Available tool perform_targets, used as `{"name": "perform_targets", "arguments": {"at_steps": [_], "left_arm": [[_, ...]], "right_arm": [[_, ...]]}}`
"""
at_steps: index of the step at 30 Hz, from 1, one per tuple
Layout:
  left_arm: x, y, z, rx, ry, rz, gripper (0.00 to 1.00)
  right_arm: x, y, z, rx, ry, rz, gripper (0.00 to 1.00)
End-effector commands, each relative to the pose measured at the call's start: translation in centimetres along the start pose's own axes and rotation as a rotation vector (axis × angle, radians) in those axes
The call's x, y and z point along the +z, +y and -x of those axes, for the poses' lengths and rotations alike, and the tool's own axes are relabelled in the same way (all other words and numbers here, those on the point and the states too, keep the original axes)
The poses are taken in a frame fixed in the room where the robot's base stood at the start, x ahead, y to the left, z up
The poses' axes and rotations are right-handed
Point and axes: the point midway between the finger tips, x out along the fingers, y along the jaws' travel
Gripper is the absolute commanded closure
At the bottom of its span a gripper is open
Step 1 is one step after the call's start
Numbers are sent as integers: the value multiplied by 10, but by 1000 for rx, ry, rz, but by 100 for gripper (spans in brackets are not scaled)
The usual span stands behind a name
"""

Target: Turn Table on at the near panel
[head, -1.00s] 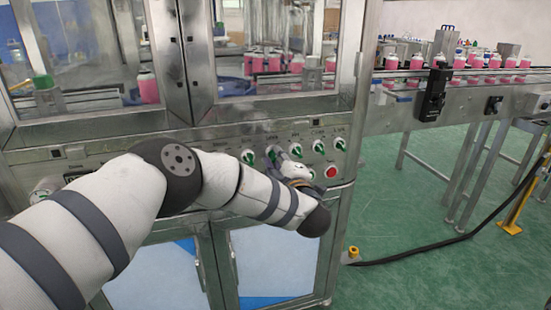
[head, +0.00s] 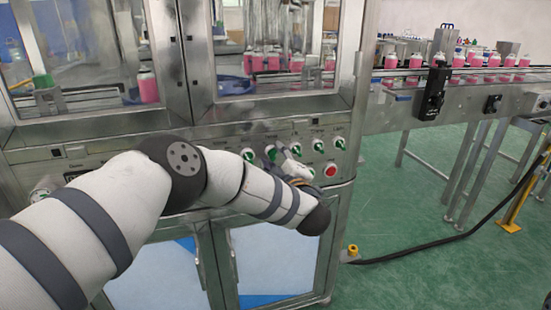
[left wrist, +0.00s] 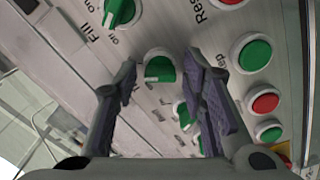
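The near panel (head: 222,145) has a row of green rotary knobs with small labels, too blurred in the head view to tell surely which is Table. My left gripper (head: 282,156) is at this row, partly hidden by its own wrist. In the left wrist view the left gripper (left wrist: 166,82) is open. A green knob (left wrist: 160,67) shows between its two fingers; its label is not readable, and contact cannot be told. Another green knob (left wrist: 118,12), near the words "Fill" and "on", lies beyond the left finger. My right gripper is not in view.
A red button (head: 331,170) sits low at the panel's right end. Green and red push buttons (left wrist: 252,53) lie right of the fingers in the wrist view. Glass doors stand above the panel. A conveyor (head: 470,80) with pink bottles runs at the right.

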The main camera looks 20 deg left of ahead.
Motion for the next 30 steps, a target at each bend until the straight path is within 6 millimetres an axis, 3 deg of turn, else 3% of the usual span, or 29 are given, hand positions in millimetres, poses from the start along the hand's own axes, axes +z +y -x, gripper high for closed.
{"name": "perform_targets", "arguments": {"at_steps": [10, 21, 25, 30], "left_arm": [[1, 0, 7, 0, -2, 0, 57], [1, 0, 98, 1, -4, -1, 57], [0, 0, 115, 0, -2, 1, 57], [0, 0, 121, 0, 0, 1, 57]], "right_arm": [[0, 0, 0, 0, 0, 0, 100], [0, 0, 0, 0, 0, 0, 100], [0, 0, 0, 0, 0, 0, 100], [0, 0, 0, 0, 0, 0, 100]]}}
